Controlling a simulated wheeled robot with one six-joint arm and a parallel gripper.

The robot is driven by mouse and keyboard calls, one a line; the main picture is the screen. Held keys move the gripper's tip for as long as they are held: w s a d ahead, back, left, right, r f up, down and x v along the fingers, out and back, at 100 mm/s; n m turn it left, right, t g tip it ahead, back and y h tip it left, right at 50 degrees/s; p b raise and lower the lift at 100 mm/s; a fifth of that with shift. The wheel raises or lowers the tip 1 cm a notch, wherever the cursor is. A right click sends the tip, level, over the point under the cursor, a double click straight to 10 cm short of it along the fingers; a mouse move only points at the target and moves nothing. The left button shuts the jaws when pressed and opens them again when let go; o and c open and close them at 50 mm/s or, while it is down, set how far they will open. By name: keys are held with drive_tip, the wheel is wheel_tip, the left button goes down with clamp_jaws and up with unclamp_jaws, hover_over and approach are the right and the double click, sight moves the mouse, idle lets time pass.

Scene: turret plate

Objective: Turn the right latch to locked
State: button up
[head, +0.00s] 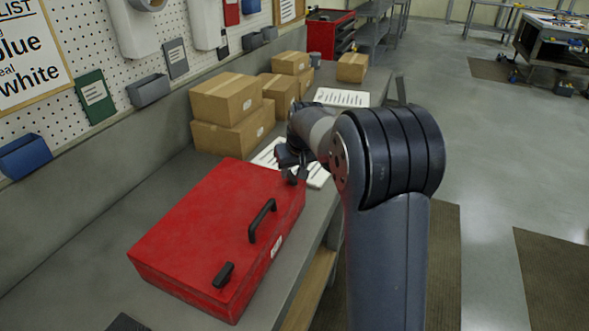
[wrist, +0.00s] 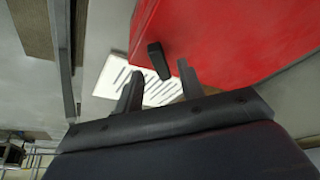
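The red case (head: 205,225) lies on the workbench, with a black handle (head: 262,220) and a dark latch (head: 223,274) near its near end. My gripper (head: 290,172) is over the far right corner of the case. In the wrist view, the right latch (wrist: 158,61), a short dark bar, sits at the edge of the red lid. My gripper's two fingers (wrist: 158,72) are apart, one on each side of the latch in the picture. I cannot tell whether they touch it or how deep it lies between them. In the head view my gripper largely hides this latch.
Cardboard boxes (head: 228,115) stand behind the case along the pegboard wall. A printed sheet (head: 268,155) lies on the bench (head: 178,175) beyond the case and shows under my fingers in the wrist view. The floor to the right is open.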

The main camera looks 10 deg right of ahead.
drive_tip(key=shift+w+f, duration=0.3)
drive_tip(key=shift+f, duration=0.35)
drive_tip(key=shift+c, duration=0.5)
drive_tip(key=shift+a, duration=0.1)
clamp_jaws()
